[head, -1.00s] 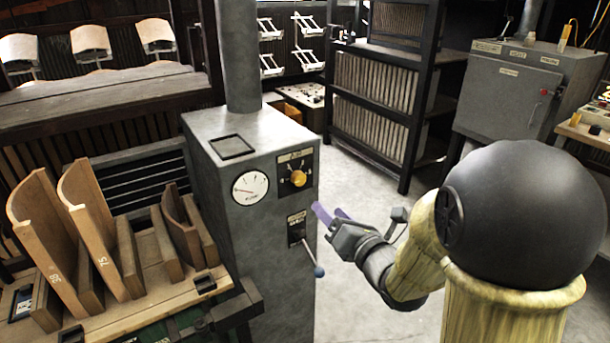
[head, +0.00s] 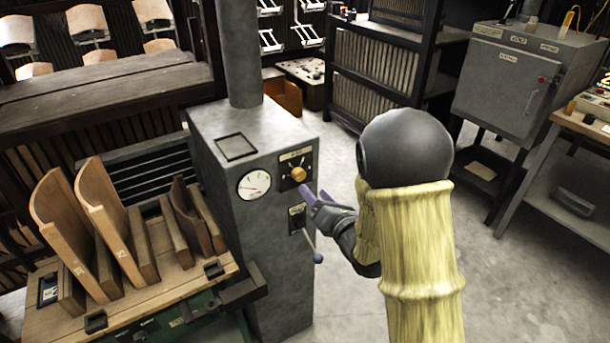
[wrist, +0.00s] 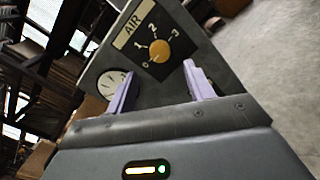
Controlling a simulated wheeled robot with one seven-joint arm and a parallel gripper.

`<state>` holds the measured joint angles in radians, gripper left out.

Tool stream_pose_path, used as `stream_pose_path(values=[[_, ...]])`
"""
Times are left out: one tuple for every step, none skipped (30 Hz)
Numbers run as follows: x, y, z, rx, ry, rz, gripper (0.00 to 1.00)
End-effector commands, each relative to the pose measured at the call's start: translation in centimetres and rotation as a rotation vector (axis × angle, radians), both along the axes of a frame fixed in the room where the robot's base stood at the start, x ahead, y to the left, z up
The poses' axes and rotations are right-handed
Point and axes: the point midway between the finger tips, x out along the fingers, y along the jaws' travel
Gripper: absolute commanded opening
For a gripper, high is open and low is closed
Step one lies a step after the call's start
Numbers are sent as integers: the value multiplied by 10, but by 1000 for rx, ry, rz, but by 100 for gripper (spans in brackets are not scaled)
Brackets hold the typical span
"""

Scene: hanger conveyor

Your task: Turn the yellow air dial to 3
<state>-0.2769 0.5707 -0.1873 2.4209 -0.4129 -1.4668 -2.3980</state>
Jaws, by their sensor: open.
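The yellow air dial (head: 299,174) is a round knob on a dark plate on the front of the grey cabinet (head: 255,215). In the wrist view the dial (wrist: 159,50) has an AIR label above it and the marks 0, 1, 2 and 3 around it. Its pointer is too small to read surely. My gripper (head: 316,197) is just in front of and slightly below the dial in the head view. In the wrist view the purple fingers of my gripper (wrist: 159,73) are spread, empty, with the dial showing between and beyond them.
A round white gauge (head: 254,184) sits left of the dial. A bench (head: 150,295) with curved wooden pieces stands at left. Open floor lies to the right.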

Motion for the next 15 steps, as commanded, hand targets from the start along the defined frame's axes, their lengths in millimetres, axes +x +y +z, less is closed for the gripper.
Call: stream_pose_path(values=[[8, 5, 1, 1, -1, 2, 53], [13, 8, 1, 0, -2, 1, 53], [19, 12, 1, 0, 0, 1, 53], [24, 14, 1, 1, -1, 2, 53], [28, 17, 1, 2, -1, 2, 53], [33, 20, 1, 1, 0, 2, 53], [37, 22, 1, 1, -1, 2, 53], [41, 24, 0, 1, 1, 1, 53], [45, 27, 0, 1, 0, 1, 53], [47, 28, 0, 1, 0, 1, 53], [49, 29, 0, 1, 0, 1, 53], [51, 31, 0, 1, 0, 1, 53], [52, 31, 0, 1, 0, 1, 53], [53, 32, 0, 1, 1, 1, 53], [54, 32, 0, 1, 2, 1, 53]])
